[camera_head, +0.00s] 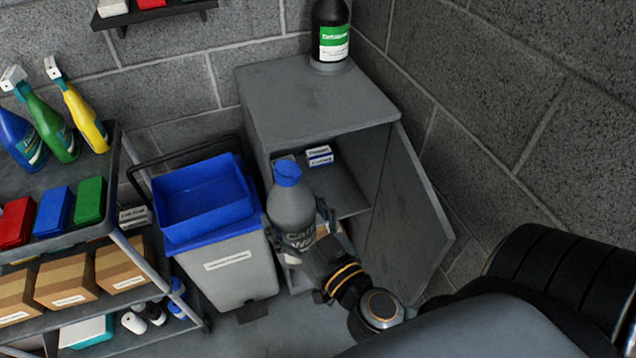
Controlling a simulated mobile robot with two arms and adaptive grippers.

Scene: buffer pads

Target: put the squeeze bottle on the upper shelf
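The squeeze bottle (291,207) is grey with a blue cap and a dark label. It is upright, in front of the open grey cabinet (310,101). My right gripper (307,238), its arm coming from the lower right, is shut around the bottle's lower part. The bottle's base is partly hidden by the gripper. The upper shelf (346,193) inside the cabinet has small white-and-blue boxes (319,156) towards its back left. The bottle hides the left part of the shelf opening. My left gripper is not in view.
The cabinet door (408,215) stands open to the right. A black bottle (330,38) with a green label stands on the cabinet top. Left are a grey bin (225,273) with a blue tray (203,195) and a loaded cart (118,180). The upper shelf's right side looks clear.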

